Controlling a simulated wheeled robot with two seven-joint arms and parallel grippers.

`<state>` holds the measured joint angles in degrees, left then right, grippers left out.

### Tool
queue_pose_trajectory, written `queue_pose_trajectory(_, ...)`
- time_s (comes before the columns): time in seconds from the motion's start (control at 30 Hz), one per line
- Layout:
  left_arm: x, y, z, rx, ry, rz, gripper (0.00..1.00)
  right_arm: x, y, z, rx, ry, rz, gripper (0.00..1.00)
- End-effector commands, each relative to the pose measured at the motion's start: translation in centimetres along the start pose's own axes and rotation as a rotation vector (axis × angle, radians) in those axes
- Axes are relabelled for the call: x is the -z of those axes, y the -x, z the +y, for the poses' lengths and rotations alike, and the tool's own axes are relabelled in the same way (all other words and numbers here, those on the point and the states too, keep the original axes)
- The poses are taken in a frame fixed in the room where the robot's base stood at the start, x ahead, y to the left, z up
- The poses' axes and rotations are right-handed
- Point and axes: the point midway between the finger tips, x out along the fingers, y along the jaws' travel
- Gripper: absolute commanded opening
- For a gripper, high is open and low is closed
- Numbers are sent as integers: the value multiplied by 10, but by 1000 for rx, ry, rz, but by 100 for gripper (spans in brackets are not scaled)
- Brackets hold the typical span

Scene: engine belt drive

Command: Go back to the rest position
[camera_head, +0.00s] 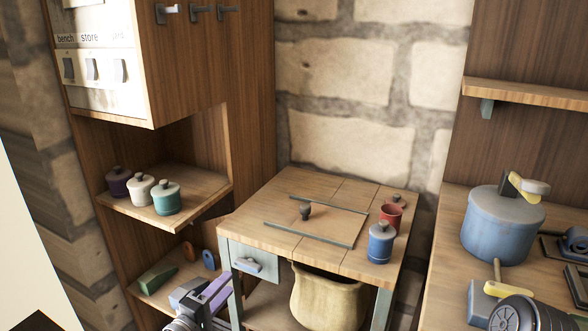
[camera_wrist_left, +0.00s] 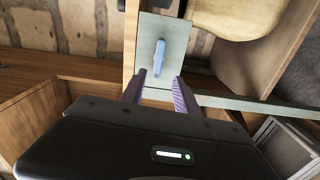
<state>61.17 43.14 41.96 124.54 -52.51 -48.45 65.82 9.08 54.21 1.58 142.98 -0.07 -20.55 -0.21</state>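My left gripper (camera_head: 220,288) is low in front of the small table, at the left of its drawer. In the left wrist view its two purple fingers (camera_wrist_left: 159,92) are apart with nothing between them. The grey drawer front (camera_wrist_left: 170,30) with its blue-grey handle (camera_wrist_left: 159,58) lies just beyond the fingertips. The handle also shows in the head view (camera_head: 248,265), and the drawer looks shut.
A sack (camera_head: 325,298) hangs below. Three jars stand on the left shelf (camera_head: 205,184). A blue pot (camera_head: 500,225) stands on the right counter.

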Motion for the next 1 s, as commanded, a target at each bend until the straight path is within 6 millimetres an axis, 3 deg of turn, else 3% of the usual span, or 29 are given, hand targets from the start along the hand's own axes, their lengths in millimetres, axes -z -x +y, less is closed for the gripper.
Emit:
queue_pose_trajectory(0.07,1,1,-9,38,-70,5,37,0,0,0,0,0,0,70)
queue_pose_trajectory(0.13,0,7,-33,117,-141,12,37,0,0,0,0,0,0,70)
queue_pose_trajectory(0.27,-19,34,-105,338,-239,-29,37,0,0,0,0,0,0,70)
queue_pose_trajectory(0.4,-81,72,-178,567,-319,-198,37,0,0,0,0,0,0,70)
queue_pose_trajectory(0.6,-180,151,-248,824,-403,-521,37,0,0,0,0,0,0,70)
queue_pose_trajectory(0.8,-242,231,-279,1005,-453,-775,37,0,0,0,0,0,0,70)
queue_pose_trajectory(0.9,-256,253,-285,1058,-479,-838,37,0,0,0,0,0,0,70)
queue_pose_trajectory(1.0,-268,261,-286,1063,-541,-900,37,0,0,0,0,0,0,70)
